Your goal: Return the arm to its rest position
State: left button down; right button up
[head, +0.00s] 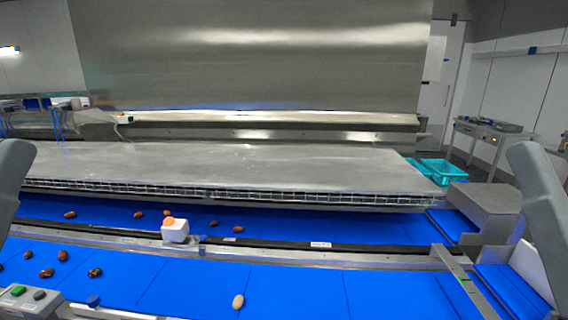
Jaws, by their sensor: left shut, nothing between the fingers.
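A grey link of my left arm shows at the left edge of the head view, and a grey link of my right arm shows at the right edge. Neither gripper's fingers can be seen. Several brown dates, such as one date (95,272), lie scattered on the near blue belt (300,290). A paler date (238,301) lies alone near the front. More dates, such as one (70,214), lie on the far blue belt (370,228).
A white box with an orange top (175,230) stands on the rail between the belts. A steel deck (230,165) spans behind them. Teal crates (445,170) stand at the back right. A button panel (28,300) is at the front left. The near belt's right half is clear.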

notch_tip(320, 180, up, 37)
jog(key=p, duration=3.3)
jog(key=shift+r, duration=0.15)
